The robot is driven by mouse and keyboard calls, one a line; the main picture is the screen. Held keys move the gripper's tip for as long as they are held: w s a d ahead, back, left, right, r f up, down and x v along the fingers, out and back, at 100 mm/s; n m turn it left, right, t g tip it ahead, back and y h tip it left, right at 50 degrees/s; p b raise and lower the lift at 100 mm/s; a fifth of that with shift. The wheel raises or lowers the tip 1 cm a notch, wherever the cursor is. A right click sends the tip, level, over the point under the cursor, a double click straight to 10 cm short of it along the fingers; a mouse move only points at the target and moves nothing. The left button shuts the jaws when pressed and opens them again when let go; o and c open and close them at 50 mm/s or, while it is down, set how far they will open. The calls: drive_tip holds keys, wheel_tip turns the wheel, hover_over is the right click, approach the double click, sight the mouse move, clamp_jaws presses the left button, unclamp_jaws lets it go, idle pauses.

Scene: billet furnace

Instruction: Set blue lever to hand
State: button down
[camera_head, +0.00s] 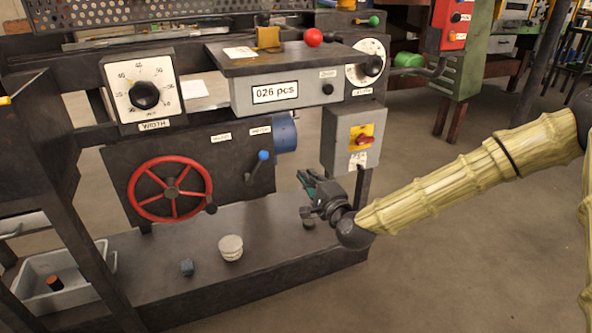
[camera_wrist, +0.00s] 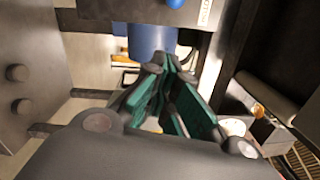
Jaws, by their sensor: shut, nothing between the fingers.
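The blue lever (camera_head: 262,157) is a dark arm with a blue ball knob, on the dark panel right of the red handwheel. It leans up and to the right. Two small white labels sit above it, too small to read surely. My gripper (camera_head: 307,180), with green fingers, is to the right of the lever and slightly lower, apart from it. Its fingers are shut and empty. In the wrist view my gripper (camera_wrist: 165,78) points at a blue cylinder, and a blue ball (camera_wrist: 175,2), apparently the lever's knob, is cut by the top edge.
A blue motor-like cylinder (camera_head: 285,134) juts out beside the lever. A grey switch box (camera_head: 350,139) with a red-yellow switch stands above my gripper. The red handwheel (camera_head: 169,189) is left. Pale discs (camera_head: 230,247) and a small blue-grey block (camera_head: 186,267) lie on the base plate.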

drive_tip(key=w+a+b, duration=0.3)
drive_tip(key=w+a, duration=0.4)
drive_tip(key=shift+w+a+r, duration=0.2)
drive_tip(key=shift+w+r, duration=0.2)
drive_tip(key=shift+a+r, duration=0.1)
idle(0.3)
